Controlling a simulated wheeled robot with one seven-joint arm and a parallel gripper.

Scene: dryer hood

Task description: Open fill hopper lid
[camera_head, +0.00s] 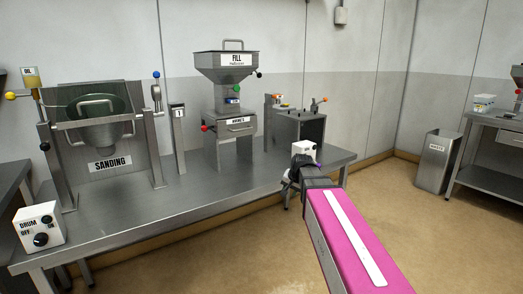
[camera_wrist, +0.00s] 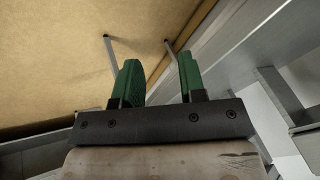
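The fill hopper (camera_head: 227,75) is a grey metal funnel labelled FILL, standing on the bench left of centre in the head view. Its flat lid (camera_head: 222,51) lies across the top with a raised loop handle (camera_head: 233,43) and looks shut. My gripper (camera_wrist: 159,80) shows in the wrist view with two green fingers spread apart and nothing between them. In the head view my arm reaches in from the lower right, and its end is by the bench's right front edge, well below and right of the hopper. The fingers are not clear there.
The steel bench (camera_head: 140,225) also holds a SANDING drum unit (camera_head: 105,125), a DRUM switch box (camera_head: 38,226), a post marked 1 (camera_head: 178,140) and a grey box machine (camera_head: 300,130) with levers. A waste bin (camera_head: 436,160) stands right. The floor between is clear.

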